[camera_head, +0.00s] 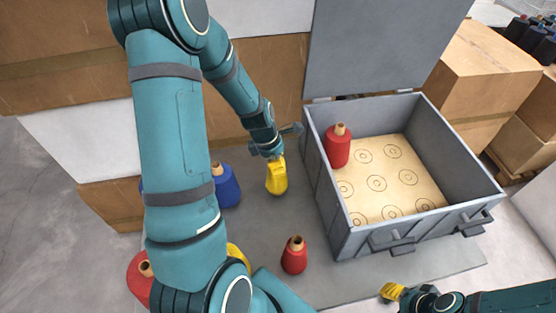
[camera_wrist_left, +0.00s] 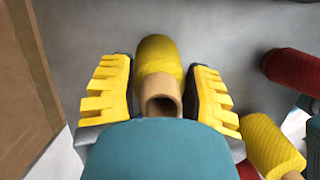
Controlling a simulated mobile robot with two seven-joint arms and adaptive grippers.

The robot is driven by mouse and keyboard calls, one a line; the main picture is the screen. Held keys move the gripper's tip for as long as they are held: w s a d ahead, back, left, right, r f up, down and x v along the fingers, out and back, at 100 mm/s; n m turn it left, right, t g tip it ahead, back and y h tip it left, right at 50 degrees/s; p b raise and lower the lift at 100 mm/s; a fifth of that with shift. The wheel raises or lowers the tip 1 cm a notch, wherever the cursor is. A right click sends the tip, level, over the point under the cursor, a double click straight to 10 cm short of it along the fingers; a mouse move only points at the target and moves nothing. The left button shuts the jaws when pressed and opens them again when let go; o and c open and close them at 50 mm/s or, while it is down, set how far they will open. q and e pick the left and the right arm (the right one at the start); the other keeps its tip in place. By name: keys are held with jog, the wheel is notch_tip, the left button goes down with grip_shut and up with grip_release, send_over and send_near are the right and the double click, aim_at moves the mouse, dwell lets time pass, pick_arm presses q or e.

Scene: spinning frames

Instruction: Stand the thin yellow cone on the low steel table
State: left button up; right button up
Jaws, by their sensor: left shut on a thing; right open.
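A slim yellow cone with a tan tube top (camera_wrist_left: 158,62) stands between the fingers of my left gripper (camera_wrist_left: 160,95), which is shut on it. In the head view the yellow cone (camera_head: 276,181) is below my left wrist, over the grey low steel table (camera_head: 345,281). It looks about upright; I cannot tell whether its base touches the surface. A second yellow cone (camera_wrist_left: 272,143) is at the lower right of the wrist view and mostly hidden behind my left arm in the head view (camera_head: 238,254). My right gripper (camera_head: 392,292) is open and empty at the lower right.
A grey open crate (camera_head: 321,190) with a ringed board and one red cone (camera_head: 337,149) stands right of the held cone. A blue cone (camera_head: 227,187) is to its left, and red cones stand in front (camera_head: 293,257) and at lower left (camera_head: 139,279). Cardboard boxes (camera_head: 264,75) stand behind.

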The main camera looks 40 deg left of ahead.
pick_arm(q)
jog(key=shift+f, duration=0.3)
dwell(0.4)
jog(key=o, duration=1.3)
jog(key=v, duration=1.2)
